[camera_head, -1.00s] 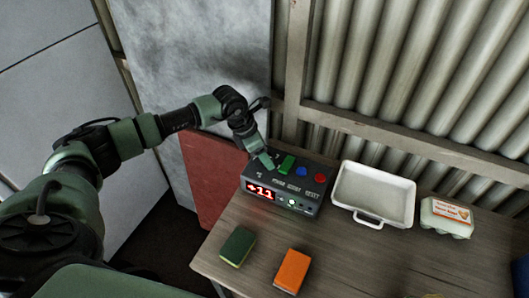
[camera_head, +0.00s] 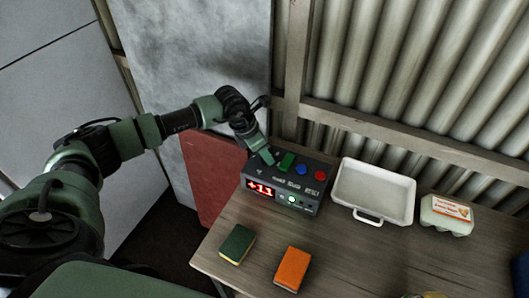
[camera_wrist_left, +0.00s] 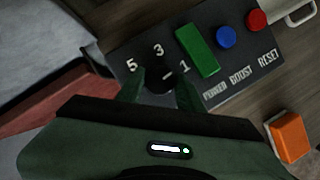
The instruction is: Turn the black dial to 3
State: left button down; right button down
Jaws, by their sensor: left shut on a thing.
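The black dial (camera_wrist_left: 160,76) sits on the top of a dark control box (camera_head: 312,209), among the printed numbers 1, 3 and 5 in the left wrist view. Its short white mark lies toward the 1. My left gripper (camera_wrist_left: 160,92) is shut on the dial, with one green finger on each side of it. In the head view the left gripper (camera_head: 267,157) reaches down onto the box's left part and hides the dial. The red display (camera_head: 260,188) on the box front appears to read +1.1. My right gripper is not in view.
Beside the dial are a green rocker (camera_wrist_left: 197,51), a blue button (camera_wrist_left: 226,37) and a red button (camera_wrist_left: 257,19). A white tray (camera_head: 345,207) and an egg carton (camera_head: 446,215) stand right of the box. A green sponge (camera_head: 237,244) and an orange sponge (camera_head: 292,269) lie in front.

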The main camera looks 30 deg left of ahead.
pick_arm(q)
jog(key=n+y+b, duration=0.1)
jog(key=n, duration=0.1)
jog(key=shift+d+f+n, duration=0.1)
jog(key=shift+n, duration=0.2)
jog(key=n+y+b, duration=0.1)
jog(key=n, duration=0.1)
jog(key=shift+n+t+b, duration=0.3)
jog(key=shift+t+b, duration=0.05)
jog(key=shift+t, duration=0.05)
jog(key=n+y+b, duration=0.1)
jog(key=n+b, duration=0.1)
jog(key=n, duration=0.1)
jog(key=shift+d, duration=0.15)
jog(key=shift+n+y+b, duration=0.6)
jog(key=shift+n+b, duration=0.2)
jog(key=shift+n, duration=0.4)
jog(key=c, duration=0.9)
grip_release()
